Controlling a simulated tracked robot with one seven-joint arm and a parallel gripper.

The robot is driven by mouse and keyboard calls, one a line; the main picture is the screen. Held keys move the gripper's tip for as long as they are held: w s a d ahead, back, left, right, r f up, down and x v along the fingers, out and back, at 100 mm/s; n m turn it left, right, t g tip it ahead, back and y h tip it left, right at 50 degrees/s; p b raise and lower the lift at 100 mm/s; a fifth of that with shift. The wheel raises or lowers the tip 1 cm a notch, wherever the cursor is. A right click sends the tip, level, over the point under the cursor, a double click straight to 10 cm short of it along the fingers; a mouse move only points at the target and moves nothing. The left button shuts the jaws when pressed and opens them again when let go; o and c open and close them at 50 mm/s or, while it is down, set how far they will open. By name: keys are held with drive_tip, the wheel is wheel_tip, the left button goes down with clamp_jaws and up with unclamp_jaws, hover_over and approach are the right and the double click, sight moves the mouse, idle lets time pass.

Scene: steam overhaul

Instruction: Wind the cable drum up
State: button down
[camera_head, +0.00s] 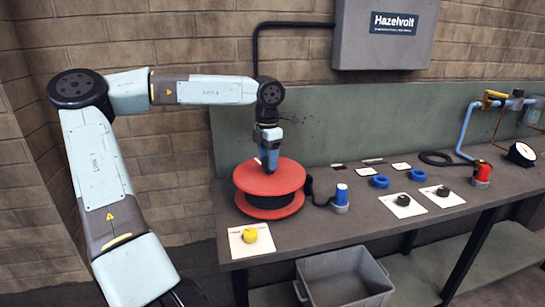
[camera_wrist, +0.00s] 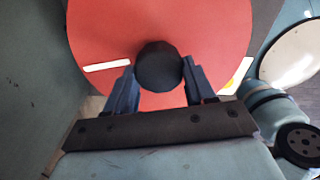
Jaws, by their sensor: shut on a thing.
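The cable drum (camera_head: 270,182) stands on the left part of the workbench, with red flanges and dark cable wound between them. Its red top flange fills much of the wrist view (camera_wrist: 215,45), with a white mark (camera_wrist: 106,65) on its left side. My gripper (camera_head: 270,165) reaches down to the top of the drum. In the wrist view my gripper (camera_wrist: 160,82) has its two fingers on either side of a round black knob (camera_wrist: 158,66) on the drum's face and is shut on it. A dark cable runs from the drum's right side to a blue-topped connector (camera_head: 341,197).
A yellow knob (camera_head: 250,235) on a white plate sits in front of the drum. Blue rings (camera_head: 380,181), black knobs (camera_head: 403,199) on plates and a red plug (camera_head: 482,172) lie to the right. A grey bin (camera_head: 345,280) is below the bench (camera_head: 330,228). A grey Hazelvolt box (camera_head: 385,48) hangs above.

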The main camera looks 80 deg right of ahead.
drive_tip(key=shift+w+d+m, duration=0.1)
drive_tip(key=shift+d+m, duration=0.05)
drive_tip(key=shift+m, duration=0.15)
drive_tip(key=shift+r+m, duration=0.1)
drive_tip(key=shift+m, duration=0.9)
drive_tip(key=shift+d+r+m, duration=0.1)
drive_tip(key=shift+m, duration=0.2)
drive_tip(key=shift+w, duration=0.1)
drive_tip(key=c, duration=0.7)
unclamp_jaws()
drive_tip(key=shift+c, duration=0.2)
drive_tip(key=o, duration=0.4)
drive_tip(key=shift+c, duration=0.2)
drive_tip(key=shift+s, duration=0.2)
